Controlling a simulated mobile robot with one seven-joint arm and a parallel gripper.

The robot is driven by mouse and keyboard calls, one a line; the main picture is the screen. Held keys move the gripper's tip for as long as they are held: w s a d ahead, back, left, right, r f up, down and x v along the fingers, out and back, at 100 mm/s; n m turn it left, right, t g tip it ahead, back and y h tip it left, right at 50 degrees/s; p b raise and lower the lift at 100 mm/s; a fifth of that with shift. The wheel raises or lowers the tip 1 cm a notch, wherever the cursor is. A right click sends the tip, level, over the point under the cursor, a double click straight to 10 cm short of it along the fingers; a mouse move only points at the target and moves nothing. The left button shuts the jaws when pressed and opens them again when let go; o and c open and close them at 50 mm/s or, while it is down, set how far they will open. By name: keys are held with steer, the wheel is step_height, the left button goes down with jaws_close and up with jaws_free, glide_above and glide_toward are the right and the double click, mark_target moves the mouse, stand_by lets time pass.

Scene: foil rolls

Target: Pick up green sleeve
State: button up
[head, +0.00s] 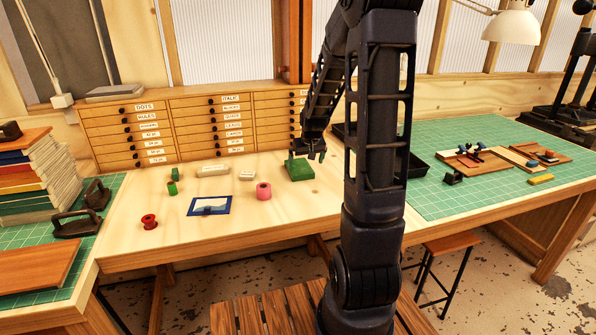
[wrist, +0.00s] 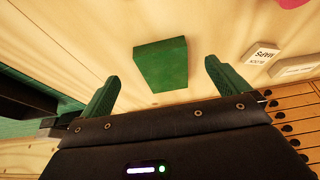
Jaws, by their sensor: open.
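The green sleeve (head: 300,170) looks like a plain green block lying on the light wooden table, in front of the drawer cabinet. In the wrist view the green sleeve (wrist: 161,65) lies ahead of my gripper (wrist: 161,72), roughly in line with the gap between the two green fingers. The fingers are wide apart with nothing between them. In the head view my gripper (head: 309,152) is just above and behind the sleeve, at its right side. I cannot tell the exact height between them.
A pink roll (head: 264,191), a blue-framed card (head: 210,206), a red spool (head: 149,222) and two small green pieces (head: 172,188) lie to the left. Pale label blocks (head: 247,175) lie near the drawer cabinet (head: 190,128). A dark tray (head: 417,166) stands to the right.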

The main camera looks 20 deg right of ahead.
mark_target(304, 174)
steer(key=shift+x, duration=4.55)
steer(key=shift+d, duration=0.15)
steer(key=c, duration=0.8)
steer(key=shift+o, duration=0.2)
steer(key=shift+r, duration=0.1)
